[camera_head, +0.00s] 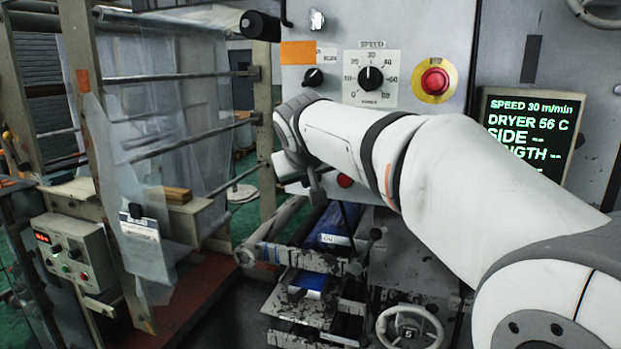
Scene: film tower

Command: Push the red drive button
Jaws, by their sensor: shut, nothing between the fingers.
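A red mushroom button (435,81) sits on a round yellow plate at the upper right of the grey control panel. A second, smaller red button (345,181) shows just below my arm, on the lower part of the panel; no label on it is readable. My white arm reaches in from the right across the panel, and its wrist bends down at the left. My gripper (316,188) is partly hidden under the wrist, a little left of the lower red button. It is shut and empty. I cannot tell whether it touches the panel.
A speed dial (370,78) and a small black knob (313,77) sit on the panel above my arm. A green-text screen (530,130) is at right. A film-roller frame (185,140) stands left. Trays with blue packs (335,228) and a handwheel (409,328) are below.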

